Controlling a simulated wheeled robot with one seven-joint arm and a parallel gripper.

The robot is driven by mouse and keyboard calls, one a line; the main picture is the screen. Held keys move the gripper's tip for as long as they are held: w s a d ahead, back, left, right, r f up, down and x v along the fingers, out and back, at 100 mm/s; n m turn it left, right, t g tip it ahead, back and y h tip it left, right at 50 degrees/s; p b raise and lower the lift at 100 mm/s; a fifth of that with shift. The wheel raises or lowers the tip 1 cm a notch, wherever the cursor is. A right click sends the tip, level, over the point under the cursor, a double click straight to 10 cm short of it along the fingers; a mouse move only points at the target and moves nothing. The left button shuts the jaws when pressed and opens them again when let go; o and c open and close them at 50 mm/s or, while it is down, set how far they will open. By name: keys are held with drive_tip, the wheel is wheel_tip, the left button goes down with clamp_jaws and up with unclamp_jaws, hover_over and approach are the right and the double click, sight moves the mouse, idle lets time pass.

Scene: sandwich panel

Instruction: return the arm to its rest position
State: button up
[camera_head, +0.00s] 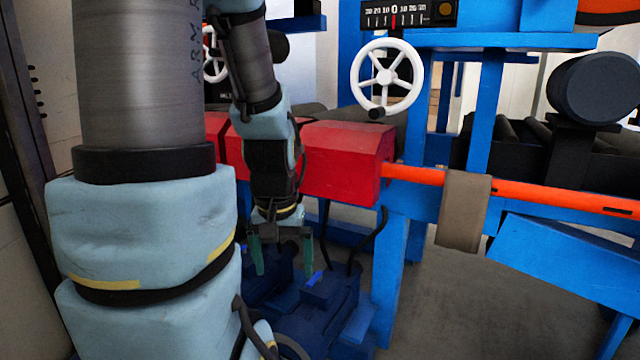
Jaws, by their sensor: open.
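My gripper (284,256) hangs at the end of my arm, left of the picture's middle. Its two green fingers point down and stand apart, with nothing seen between them. It is in front of the red box-shaped housing (345,160), whose left part my arm hides. Below and behind the fingers are dark blue machine parts (335,300) near the floor. I cannot tell how far the fingertips are from them. My arm's large links fill the left side of the picture.
A white handwheel (387,77) stands above the red housing, below a black dial scale (408,14). An orange bar (540,193) runs right from the housing, with a tan piece (462,210) around it. Blue frame posts (391,280) stand close by. Grey floor (470,300) is open at lower right.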

wheel_tip(320, 180, up, 23)
drive_tip(key=p, duration=2.1)
drive_tip(key=shift+f, duration=0.15)
